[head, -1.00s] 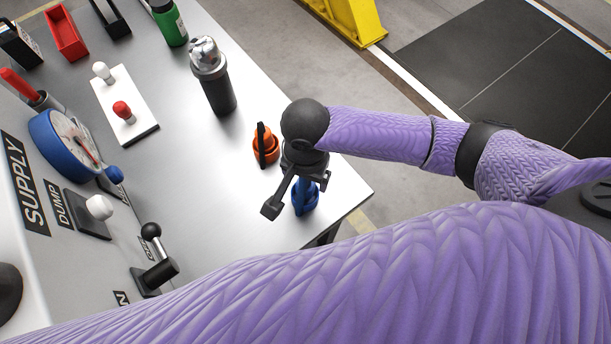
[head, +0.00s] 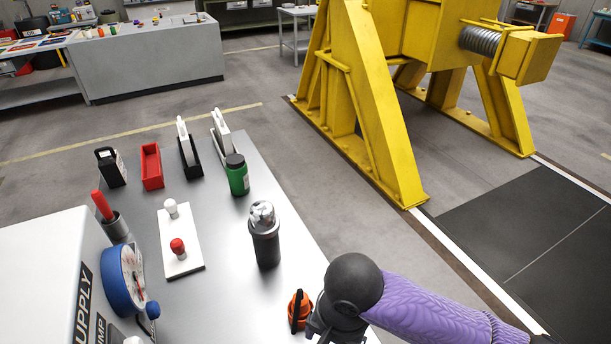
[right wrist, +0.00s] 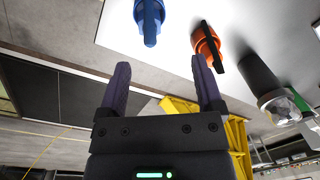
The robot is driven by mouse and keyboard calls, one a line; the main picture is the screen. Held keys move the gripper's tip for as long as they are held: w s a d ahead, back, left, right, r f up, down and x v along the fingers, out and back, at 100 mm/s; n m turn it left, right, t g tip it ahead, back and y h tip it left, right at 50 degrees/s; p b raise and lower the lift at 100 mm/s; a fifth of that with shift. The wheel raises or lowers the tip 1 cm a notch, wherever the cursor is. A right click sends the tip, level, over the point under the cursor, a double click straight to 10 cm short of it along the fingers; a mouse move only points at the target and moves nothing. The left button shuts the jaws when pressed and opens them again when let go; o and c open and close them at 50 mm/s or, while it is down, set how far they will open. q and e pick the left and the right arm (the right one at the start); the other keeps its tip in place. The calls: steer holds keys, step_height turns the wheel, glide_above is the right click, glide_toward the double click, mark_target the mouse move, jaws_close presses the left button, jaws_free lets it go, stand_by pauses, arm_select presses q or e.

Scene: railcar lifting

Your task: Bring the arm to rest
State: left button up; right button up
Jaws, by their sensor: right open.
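My right gripper (right wrist: 159,66) is open, its two dark fingers spread with nothing between them in the right wrist view. In the head view the right arm comes in from the right, and its dark wrist (head: 352,287) is at the bottom edge, with the fingertips cut off. It is just right of an orange fitting with a black handle (head: 299,311) on the metal bench (head: 225,300). The orange fitting (right wrist: 205,42) and a blue fitting (right wrist: 149,20) show beyond the fingers in the right wrist view, apart from them. My left gripper is not in view.
A dark cylinder with a shiny top (head: 265,240), a green bottle (head: 237,175) and a white plate with two knobs (head: 182,243) stand on the bench. A blue gauge (head: 123,280) is at left. A yellow jack stand (head: 370,120) rises beyond the clear floor.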

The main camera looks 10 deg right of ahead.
steer(key=s+d+f+n+t, duration=0.3)
steer(key=s+d+f+n, duration=0.2)
steer(key=s+d+n, duration=0.35)
step_height(320, 180, down, 22)
steer(key=s+g+b, duration=0.1)
steer(key=s+b, duration=0.2)
steer(key=b, duration=0.3)
arm_select(q)
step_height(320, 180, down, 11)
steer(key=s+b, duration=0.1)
steer(key=b, duration=0.4)
arm_select(e)
steer(key=s+d+f+g+h, duration=0.1)
steer(key=s+d+f, duration=0.1)
steer(key=s+f, duration=1)
step_height(320, 180, down, 4)
steer(key=shift+s+d+f+n+g, duration=0.15)
steer(key=shift+s+d+n+g, duration=0.15)
steer(key=shift+n, duration=0.05)
